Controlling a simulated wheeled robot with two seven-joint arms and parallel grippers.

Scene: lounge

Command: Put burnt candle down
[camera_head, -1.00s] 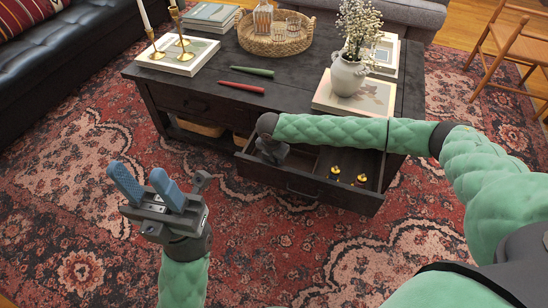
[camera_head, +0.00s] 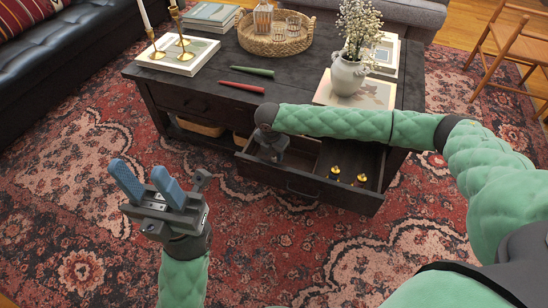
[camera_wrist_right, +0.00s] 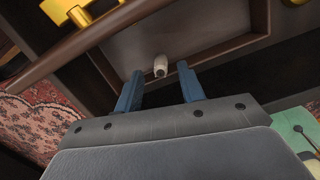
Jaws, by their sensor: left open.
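The burnt candle (camera_wrist_right: 160,66) is a short whitish stub in the right wrist view. It lies on the floor of a compartment in the pulled-out drawer (camera_head: 305,187). My right gripper (camera_wrist_right: 159,76) points down into that compartment, its two blue fingers apart, with the stub seen in the gap just beyond the tips and touching neither finger. In the head view the right gripper (camera_head: 271,152) is over the drawer's left part, and the stub is hidden there. My left gripper (camera_head: 141,176) is open and empty above the rug, left of the drawer.
Two gold objects (camera_head: 348,174) stand in the drawer's right compartment. On the dark table (camera_head: 300,75) lie a red taper (camera_head: 242,87) and a green taper (camera_head: 252,71). A flower vase (camera_head: 348,75), a basket tray (camera_head: 275,46) and brass candlesticks (camera_head: 181,40) stand there too.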

